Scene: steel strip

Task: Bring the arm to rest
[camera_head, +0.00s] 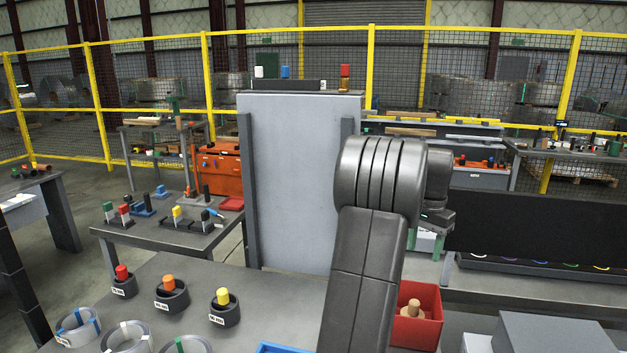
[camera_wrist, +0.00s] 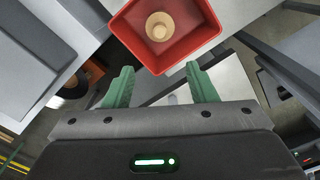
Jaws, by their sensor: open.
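My arm rises from the bottom of the head view and bends over at the top. My gripper (camera_head: 426,243) hangs at the right side of the arm, partly hidden behind it. In the wrist view the two green fingers of my gripper (camera_wrist: 162,86) stand wide apart with nothing between them. A red bin (camera_head: 428,333) stands on the bench right of my arm, with a tan wooden piece inside. In the wrist view the red bin (camera_wrist: 205,32) lies just beyond the fingertips; I see no contact.
The grey bench (camera_head: 255,300) holds cups with red, orange and yellow pegs, and several steel rings at the left. A blue tray edge (camera_head: 285,348) and a grey box (camera_head: 560,335) flank the arm. A tall grey panel (camera_head: 295,180) stands behind. A yellow fence encloses the area.

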